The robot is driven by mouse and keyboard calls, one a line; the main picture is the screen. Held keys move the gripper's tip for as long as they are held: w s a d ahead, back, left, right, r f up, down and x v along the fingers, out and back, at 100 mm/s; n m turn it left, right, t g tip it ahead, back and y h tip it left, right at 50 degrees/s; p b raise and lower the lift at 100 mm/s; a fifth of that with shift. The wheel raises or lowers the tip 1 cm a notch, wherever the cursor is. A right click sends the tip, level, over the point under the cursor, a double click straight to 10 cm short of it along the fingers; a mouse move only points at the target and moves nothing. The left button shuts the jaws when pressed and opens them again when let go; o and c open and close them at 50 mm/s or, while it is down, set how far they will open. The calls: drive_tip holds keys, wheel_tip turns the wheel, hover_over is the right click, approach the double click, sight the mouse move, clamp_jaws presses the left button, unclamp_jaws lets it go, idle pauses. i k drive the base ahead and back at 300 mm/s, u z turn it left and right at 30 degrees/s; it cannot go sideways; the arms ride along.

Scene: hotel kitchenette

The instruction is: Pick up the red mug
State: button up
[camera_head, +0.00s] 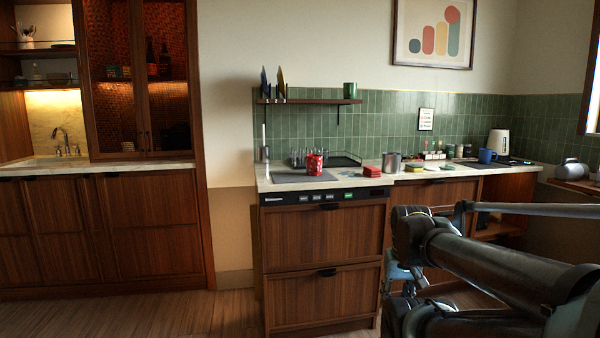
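A small red mug (314,164) with light markings stands upright near the front of the counter (268,187), above the panel of a built-in appliance. My arm comes in from the right in the head view and lies low in front of the drawers, well apart from the mug. My gripper appears partly behind the arm links, low near the drawer front. Its fingers are dark, small and mostly hidden, so I cannot tell their state.
A dish rack (340,160) stands behind the mug. A grey metal mug (391,162), a red block-like item (371,171), sponges (414,168) and a blue mug (487,156) sit to its right. A shelf (310,101) hangs above. The floor (150,314) at left is clear.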

sight(314, 162)
drive_tip(key=u, duration=0.05)
drive_tip(key=i, duration=1)
drive_tip(key=z, duration=0.05)
